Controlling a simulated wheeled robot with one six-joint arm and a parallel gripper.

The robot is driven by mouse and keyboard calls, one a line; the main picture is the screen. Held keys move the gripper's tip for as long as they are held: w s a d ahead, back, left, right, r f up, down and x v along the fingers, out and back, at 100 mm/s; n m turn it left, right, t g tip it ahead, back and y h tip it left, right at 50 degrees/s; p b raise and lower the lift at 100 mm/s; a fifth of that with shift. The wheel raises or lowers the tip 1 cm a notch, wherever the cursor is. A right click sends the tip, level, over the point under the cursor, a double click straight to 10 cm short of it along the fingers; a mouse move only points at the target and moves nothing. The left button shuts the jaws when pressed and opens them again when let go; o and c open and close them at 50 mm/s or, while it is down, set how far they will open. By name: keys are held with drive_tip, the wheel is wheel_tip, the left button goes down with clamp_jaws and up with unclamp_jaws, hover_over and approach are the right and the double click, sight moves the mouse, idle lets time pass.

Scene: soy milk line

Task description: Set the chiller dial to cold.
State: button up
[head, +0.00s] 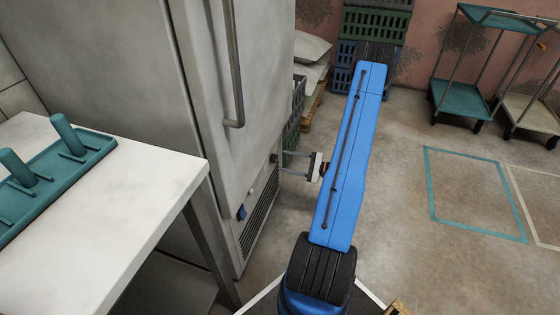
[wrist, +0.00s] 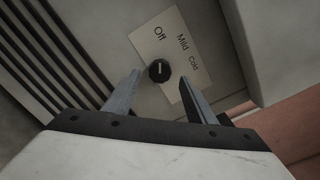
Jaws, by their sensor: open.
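The chiller (head: 262,70) is the tall grey cabinet left of my arm in the head view. Its dial (wrist: 159,70) is a small round black knob with a short pale mark, on a pale label plate (wrist: 152,40) reading Off, Mild and Cold. I cannot tell for sure which word the mark points to. My gripper (wrist: 160,77) is open, with one finger on each side of the dial in the wrist view. No contact with the dial is visible. In the head view my gripper (head: 284,164) reaches left to the chiller's lower front.
Vent slots (wrist: 50,50) lie beside the label. A blue switch (head: 241,212) sits low on the chiller, below the long door handle (head: 233,65). A white table (head: 150,200) with a teal rack stands at left. Stacked crates and carts stand behind; the floor at right is clear.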

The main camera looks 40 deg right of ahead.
sight(274, 159)
drive_tip(key=shift+x, duration=1.95)
drive_tip(key=c, duration=1)
